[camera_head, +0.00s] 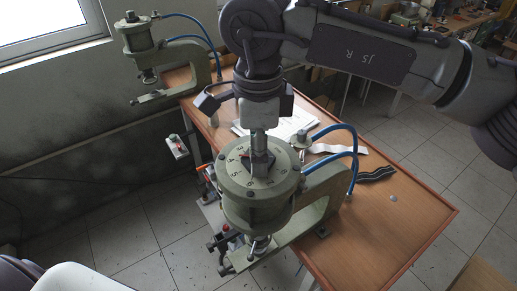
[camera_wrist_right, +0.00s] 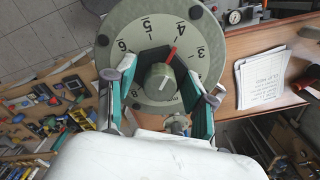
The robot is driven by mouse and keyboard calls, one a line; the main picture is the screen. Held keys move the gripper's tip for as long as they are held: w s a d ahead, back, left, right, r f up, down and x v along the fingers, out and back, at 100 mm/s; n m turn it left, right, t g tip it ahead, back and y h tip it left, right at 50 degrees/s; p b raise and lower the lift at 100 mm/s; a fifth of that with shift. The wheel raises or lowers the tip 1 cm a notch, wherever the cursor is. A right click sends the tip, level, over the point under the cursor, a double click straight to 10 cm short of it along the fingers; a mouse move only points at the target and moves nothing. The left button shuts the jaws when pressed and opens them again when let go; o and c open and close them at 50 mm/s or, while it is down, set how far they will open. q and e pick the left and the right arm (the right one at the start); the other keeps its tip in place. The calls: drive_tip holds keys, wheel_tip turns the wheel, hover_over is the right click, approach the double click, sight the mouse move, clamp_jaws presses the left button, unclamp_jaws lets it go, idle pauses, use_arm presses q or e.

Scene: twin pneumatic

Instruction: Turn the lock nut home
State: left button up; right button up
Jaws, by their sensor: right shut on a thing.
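My right gripper (camera_head: 258,160) reaches down from above onto the round numbered dial (camera_head: 237,179) on top of the near press. In the right wrist view its two green-padded fingers (camera_wrist_right: 160,88) stand on either side of the grey round knob, which I take as the lock nut (camera_wrist_right: 158,82), with a pale line on its face. The gripper is shut on it, though the contact itself is not clear. A red pointer (camera_wrist_right: 169,55) beside the knob lies between 4 and 5 on the dial (camera_wrist_right: 142,48). My left gripper is not in view.
The near press's curved frame (camera_head: 322,203) and blue hoses (camera_head: 338,127) stand right of the dial on the wooden table (camera_head: 414,221). A second press (camera_head: 185,52) stands at the back left. Papers (camera_head: 291,124) and a dark strip (camera_head: 375,175) lie on the table. The table's front right is mostly clear.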

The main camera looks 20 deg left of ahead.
drive_tip(key=m+b, duration=0.5)
drive_tip(key=b, duration=0.1)
drive_tip(key=shift+f+b, duration=0.2)
drive_tip(key=shift+b, duration=0.15)
drive_tip(key=m+b, duration=0.2)
drive_tip(key=m, duration=0.1)
drive_tip(key=shift+r+m+b, duration=0.15)
drive_tip(key=shift+m+b, duration=0.15)
drive_tip(key=shift+b, duration=0.05)
drive_tip(key=shift+r+m+b, duration=0.15)
drive_tip(key=shift+m+b, duration=0.7)
drive_tip(key=shift+m, duration=0.55)
drive_tip(key=o, duration=1.2)
drive_tip(key=shift+c, duration=0.2)
wheel_tip(320, 180, up, 12)
drive_tip(key=shift+r, duration=0.1)
